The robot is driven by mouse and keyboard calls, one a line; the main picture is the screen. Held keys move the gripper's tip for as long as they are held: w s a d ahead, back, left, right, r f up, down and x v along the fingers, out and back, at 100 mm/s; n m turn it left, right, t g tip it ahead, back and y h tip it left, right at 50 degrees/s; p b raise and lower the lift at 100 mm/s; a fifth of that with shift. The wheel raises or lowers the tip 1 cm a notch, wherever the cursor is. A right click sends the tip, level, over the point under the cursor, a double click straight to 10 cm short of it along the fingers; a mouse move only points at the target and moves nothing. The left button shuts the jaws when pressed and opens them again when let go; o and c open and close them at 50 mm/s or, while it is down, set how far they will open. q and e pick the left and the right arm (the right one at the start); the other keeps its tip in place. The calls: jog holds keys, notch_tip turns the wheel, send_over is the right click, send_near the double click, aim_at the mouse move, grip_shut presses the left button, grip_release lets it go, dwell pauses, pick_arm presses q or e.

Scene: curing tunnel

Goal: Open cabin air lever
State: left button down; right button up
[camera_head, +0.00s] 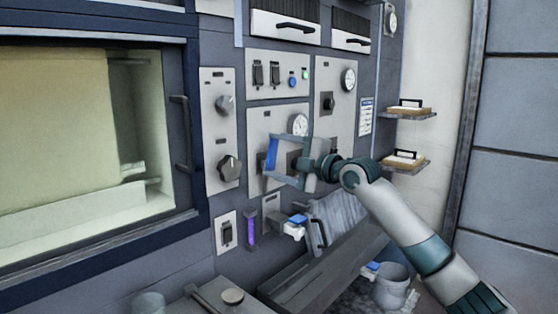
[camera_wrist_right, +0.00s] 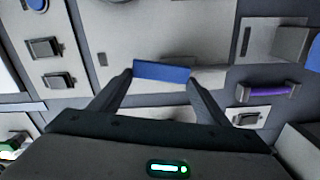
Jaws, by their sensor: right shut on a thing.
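A lever with a blue grip (camera_head: 271,156) stands out from a light grey panel (camera_head: 262,121) in the middle of the wall in the head view. My right gripper (camera_head: 273,158) is at this grip, one finger above it and one below. In the right wrist view the blue grip (camera_wrist_right: 162,71) spans the gap between the two fingertips of my right gripper (camera_wrist_right: 161,76), and the jaws are shut on it. I cannot read a label, so I cannot tell whether this is the cabin air lever. The gripper and wrist hide part of the panel. My left gripper does not show.
A purple handle (camera_head: 251,226) and another blue-topped part (camera_head: 297,220) sit below the panel. Knobs (camera_head: 229,167) are to the left, beside an oven-like chamber (camera_head: 75,140). Shelves (camera_head: 408,114) and a bucket (camera_head: 391,287) are at the right.

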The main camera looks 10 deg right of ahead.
jog(key=shift+s+a+f+n, duration=0.1)
jog(key=shift+s+a+n, duration=0.05)
jog(key=shift+n, duration=0.45)
jog(key=shift+s+a+f+n, duration=0.1)
jog(key=shift+a+n, duration=0.05)
jog(key=shift+n, duration=0.45)
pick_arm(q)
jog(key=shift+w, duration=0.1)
pick_arm(e)
jog(key=o, duration=1.5)
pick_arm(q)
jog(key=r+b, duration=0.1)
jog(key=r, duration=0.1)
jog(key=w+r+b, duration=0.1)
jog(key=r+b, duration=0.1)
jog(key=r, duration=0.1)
pick_arm(e)
jog(key=v, duration=1.7)
jog(key=shift+s+d, duration=0.1)
jog(key=shift+s, duration=0.1)
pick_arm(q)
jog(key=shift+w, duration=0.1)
